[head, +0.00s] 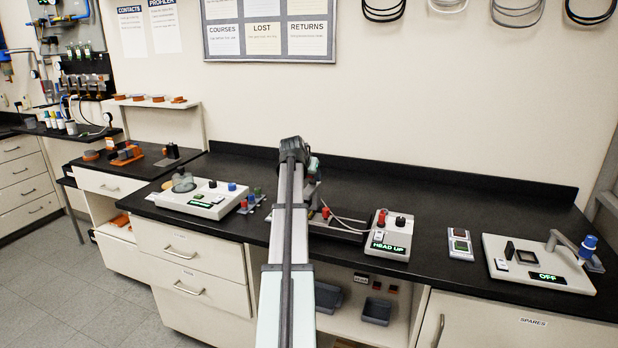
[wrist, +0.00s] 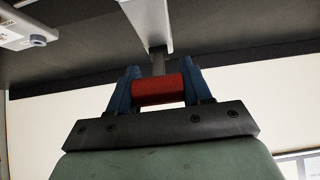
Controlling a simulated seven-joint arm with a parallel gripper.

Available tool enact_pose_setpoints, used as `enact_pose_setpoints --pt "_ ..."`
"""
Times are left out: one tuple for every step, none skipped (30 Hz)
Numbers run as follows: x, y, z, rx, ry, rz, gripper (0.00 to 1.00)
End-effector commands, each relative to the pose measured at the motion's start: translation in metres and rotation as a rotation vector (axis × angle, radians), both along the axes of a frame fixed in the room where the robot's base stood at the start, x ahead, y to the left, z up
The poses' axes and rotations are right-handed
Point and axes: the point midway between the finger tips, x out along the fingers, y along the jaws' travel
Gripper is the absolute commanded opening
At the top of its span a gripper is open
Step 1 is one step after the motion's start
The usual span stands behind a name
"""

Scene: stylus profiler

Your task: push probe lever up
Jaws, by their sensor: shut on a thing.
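In the wrist view my gripper (wrist: 160,82) has its two blue fingers on either side of a red cylindrical grip (wrist: 158,91). The fingers are shut on it. A short grey stem (wrist: 158,60) joins the grip to a pale grey plate or arm (wrist: 148,22). I take this grip to be the probe lever's. In the head view my arm hides most of the profiler in the middle of the bench, and the fingertips do not show clearly. A small red part (head: 325,213) shows just right of my arm. The control box (head: 387,234) beside it reads "HEAD UP".
A white unit (head: 197,197) with a blue knob stands left of my arm. A small two-window box (head: 460,244) and a white unit reading "OFF" (head: 545,277) stand on the right. The black bench (head: 440,205) is clear behind them.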

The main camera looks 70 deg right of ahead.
Motion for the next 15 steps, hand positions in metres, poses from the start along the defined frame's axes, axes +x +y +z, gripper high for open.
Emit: enact_pose_setpoints --pt "0.0002 -0.0021 0.0011 0.004 0.001 -0.001 0.0" --pt "0.0001 -0.0022 0.0012 0.007 0.001 -0.001 0.0" --pt "0.0001 -0.0021 0.0013 0.01 0.001 -0.001 0.0" --pt "0.0001 -0.0021 0.0013 0.012 0.001 -0.001 0.0" --pt "0.0001 -0.0022 0.0013 0.013 0.001 -0.001 0.0" --pt "0.0001 -0.0021 0.0013 0.014 0.0 0.0 0.0" --pt "0.0 -0.002 0.0013 0.014 0.0 0.0 0.0" --pt "0.0001 -0.0021 0.0013 0.014 0.0 0.0 0.0" --pt "0.0 -0.002 0.0013 0.014 0.0 0.0 0.0" --pt "0.0 -0.002 0.0013 0.014 -0.001 -0.001 0.0" --pt "0.0001 -0.0022 0.0013 0.014 -0.001 -0.001 0.0" --pt "0.0 -0.0022 0.0013 0.014 0.0 -0.001 0.0" --pt "0.0 -0.0022 0.0013 0.014 0.0 -0.001 0.0" --pt "0.0 -0.0023 0.0014 0.014 -0.001 -0.001 0.0" --pt "0.0 -0.0023 0.0015 0.014 0.0 -0.001 0.5"
